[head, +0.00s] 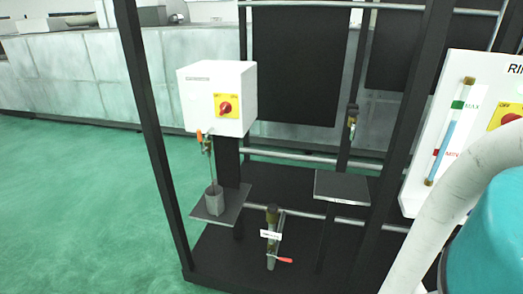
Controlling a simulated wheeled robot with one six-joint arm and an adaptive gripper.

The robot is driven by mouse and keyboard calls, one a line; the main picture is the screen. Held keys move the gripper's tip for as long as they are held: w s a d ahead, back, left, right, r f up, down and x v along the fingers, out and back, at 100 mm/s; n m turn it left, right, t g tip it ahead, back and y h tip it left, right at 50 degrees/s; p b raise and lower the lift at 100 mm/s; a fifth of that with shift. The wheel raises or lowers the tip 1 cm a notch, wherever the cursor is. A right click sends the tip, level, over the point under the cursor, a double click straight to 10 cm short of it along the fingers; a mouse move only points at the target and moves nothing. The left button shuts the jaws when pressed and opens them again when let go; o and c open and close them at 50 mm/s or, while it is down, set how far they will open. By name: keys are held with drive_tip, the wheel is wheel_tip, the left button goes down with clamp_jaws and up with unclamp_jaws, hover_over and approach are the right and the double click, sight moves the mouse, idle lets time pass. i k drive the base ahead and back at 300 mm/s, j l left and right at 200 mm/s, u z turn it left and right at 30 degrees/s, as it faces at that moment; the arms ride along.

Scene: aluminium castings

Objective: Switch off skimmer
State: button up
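A white box (217,98) is fixed to a dark frame left of centre. Its label is too small to read, so I cannot tell whether it is the skimmer's. A red rotary knob (225,107) sits on a yellow plate (235,98) on its front. Which way the knob points is too small to tell. A second red knob (511,119) on a yellow plate is on a white panel (415,190) at right, whose cut-off heading starts with "RI". My gripper is not in view.
Dark frame posts (150,115) stand at the left and right of the box. Below it are an orange-handled valve (207,143), a small grey cup (215,198) on a plate and a red-handled valve (272,250). A blue level tube (447,150) is on the right panel. Green floor (75,215) at left is clear.

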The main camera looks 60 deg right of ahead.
sight(226, 107)
drive_tip(key=z, duration=1.1)
